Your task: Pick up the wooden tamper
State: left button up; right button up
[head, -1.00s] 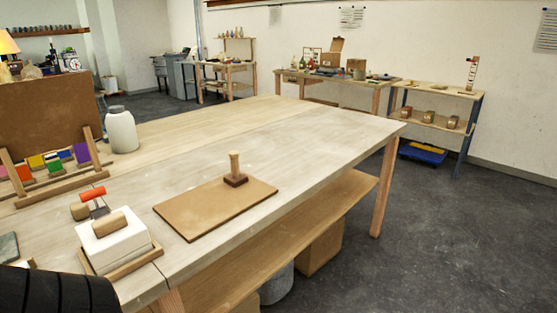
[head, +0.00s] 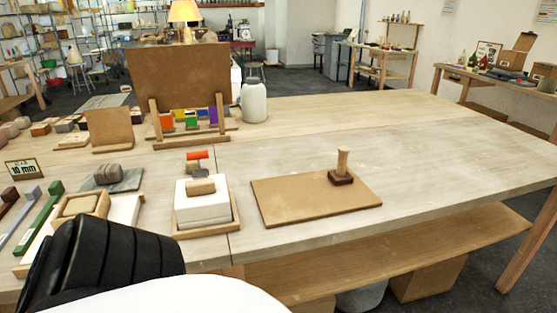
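The wooden tamper (head: 342,168) stands upright on a flat brown board (head: 290,204) in the middle of the worktable. It has a pale round handle and a dark square foot. Nothing touches it but the board. Neither of my grippers shows in the head view. A black and white part of my own body fills the lower left and hides the table's front edge there.
A white block on a wooden tray (head: 205,230) stands left of the board. A white jar (head: 254,102) and a rack with coloured blocks (head: 188,140) stand behind. Green bars and wooden pieces lie at the left. The tabletop (head: 420,150) right of the board is clear.

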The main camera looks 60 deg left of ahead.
aim_at(339, 176)
jog(key=u, duration=2.25)
